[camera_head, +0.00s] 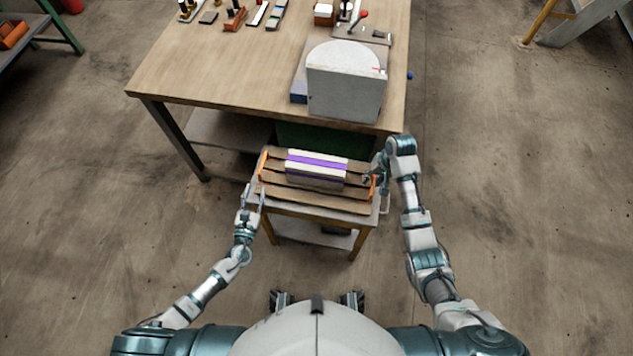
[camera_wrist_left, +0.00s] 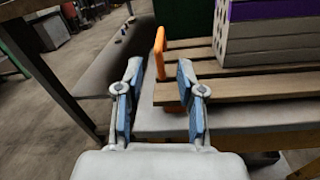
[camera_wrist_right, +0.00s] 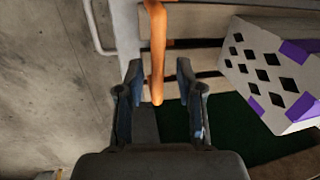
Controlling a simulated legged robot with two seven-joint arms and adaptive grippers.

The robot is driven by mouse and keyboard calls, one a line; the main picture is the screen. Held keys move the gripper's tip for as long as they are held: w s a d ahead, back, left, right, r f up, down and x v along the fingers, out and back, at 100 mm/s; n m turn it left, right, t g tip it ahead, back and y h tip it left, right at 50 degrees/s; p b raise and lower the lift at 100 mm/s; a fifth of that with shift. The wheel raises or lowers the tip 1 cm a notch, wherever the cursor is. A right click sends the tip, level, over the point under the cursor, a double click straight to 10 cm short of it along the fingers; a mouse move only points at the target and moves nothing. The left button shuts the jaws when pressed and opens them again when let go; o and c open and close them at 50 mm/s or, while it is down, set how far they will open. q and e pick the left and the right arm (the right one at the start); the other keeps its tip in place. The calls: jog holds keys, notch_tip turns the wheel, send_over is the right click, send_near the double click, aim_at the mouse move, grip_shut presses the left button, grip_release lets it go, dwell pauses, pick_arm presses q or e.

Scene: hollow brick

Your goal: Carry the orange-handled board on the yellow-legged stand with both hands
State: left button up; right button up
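A slatted wooden board (camera_head: 320,201) with an orange handle at each end lies on the yellow-legged stand (camera_head: 358,243). The left handle (camera_wrist_left: 159,52) is ahead of my left gripper (camera_wrist_left: 163,100), which is open and empty, short of the handle. My left gripper also shows in the head view (camera_head: 252,197), by the board's front left corner. The right handle (camera_wrist_right: 157,50) reaches between the fingers of my right gripper (camera_wrist_right: 160,95), which is open; contact is not visible. In the head view my right gripper (camera_head: 374,176) is at the board's right end. A white and purple hollow brick (camera_head: 315,170) rests on the board.
A large wooden workbench (camera_head: 220,65) stands just behind the stand. It holds a grey rounded block (camera_head: 345,88), a red-knobbed tool (camera_head: 362,18) and several small tools at the back.

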jog(key=shift+r, duration=0.1)
pick_arm(q)
jog(key=s, duration=0.6)
jog(key=shift+s+a, duration=0.25)
jog(key=shift+a, duration=0.15)
pick_arm(e)
notch_tip(320, 180, up, 12)
jog(key=d, duration=0.2)
jog(key=shift+s+d+f, duration=0.15)
jog(key=shift+d+f, duration=0.05)
jog(key=shift+f, duration=0.05)
